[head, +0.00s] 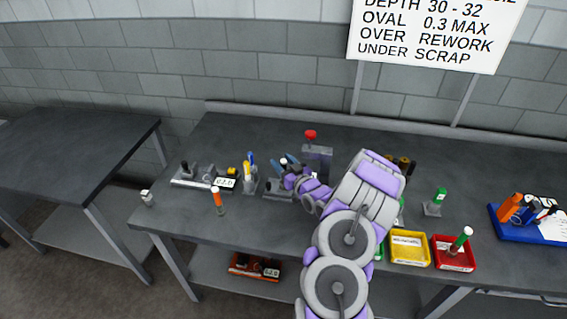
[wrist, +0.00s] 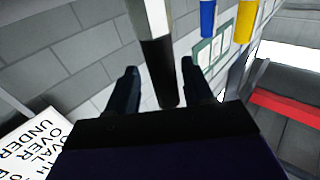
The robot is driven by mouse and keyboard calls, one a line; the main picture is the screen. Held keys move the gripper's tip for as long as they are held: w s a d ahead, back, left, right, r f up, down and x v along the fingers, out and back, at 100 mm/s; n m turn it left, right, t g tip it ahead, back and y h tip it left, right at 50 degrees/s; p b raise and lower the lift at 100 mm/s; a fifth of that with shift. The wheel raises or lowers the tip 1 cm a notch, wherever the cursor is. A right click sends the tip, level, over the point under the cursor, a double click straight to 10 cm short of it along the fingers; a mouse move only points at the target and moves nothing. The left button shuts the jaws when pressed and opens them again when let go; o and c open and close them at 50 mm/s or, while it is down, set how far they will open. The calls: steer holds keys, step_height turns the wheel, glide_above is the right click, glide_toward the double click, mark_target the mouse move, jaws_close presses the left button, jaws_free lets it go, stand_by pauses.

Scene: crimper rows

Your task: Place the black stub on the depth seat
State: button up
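In the wrist view a cable stub with a black lower section (wrist: 159,72) and a pale upper section stands between the two dark fingers of my gripper (wrist: 159,68). The fingers are apart, with a visible gap on each side of the stub. In the head view my gripper (head: 287,178) is over the grey holder (head: 275,193) at the middle of the bench, and my wrist hides much of it. A grey gauge (head: 190,178) with a small display lies to its left; I cannot tell for certain whether it carries the depth seat.
Blue and yellow handles (head: 248,170) stand just left of my gripper. An orange-topped stub (head: 217,197) stands near the front edge. A red-knobbed press (head: 316,155) is behind. Yellow (head: 409,261) and red (head: 470,263) trays and a blue rack (head: 528,232) are at right.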

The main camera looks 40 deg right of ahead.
steer(key=shift+a+r, duration=0.15)
steer(key=shift+a, duration=0.25)
steer(key=shift+s, duration=0.1)
steer(key=s+p, duration=0.1)
steer(key=s, duration=1)
steer(key=shift+s+a+f, duration=0.3)
steer(key=shift+s+a, duration=0.05)
steer(key=w+a+r+n+g+y, duration=0.1)
steer(key=w+a+n+g, duration=0.2)
steer(key=w+a+g, duration=0.25)
steer(key=s+a+r+g, duration=0.4)
steer(key=a+g, duration=0.2)
steer(key=a, duration=0.1)
steer(key=s+a+r+g, duration=0.3)
steer(key=s+a, duration=0.4)
steer(key=s, duration=0.3)
steer(key=s+a+r+m+g, duration=0.1)
steer(key=s+a+r+g, duration=0.2)
steer(key=s+a+r, duration=0.2)
steer(key=s+a+r+m+g, duration=0.1)
steer(key=s+a+r+g, duration=0.2)
steer(key=s+a, duration=0.7)
steer(key=s+r, duration=0.1)
steer(key=s, duration=0.6)
steer(key=shift+s+a+r+y, duration=0.2)
steer(key=shift+s+r+y, duration=0.1)
steer(key=shift+r, duration=0.1)
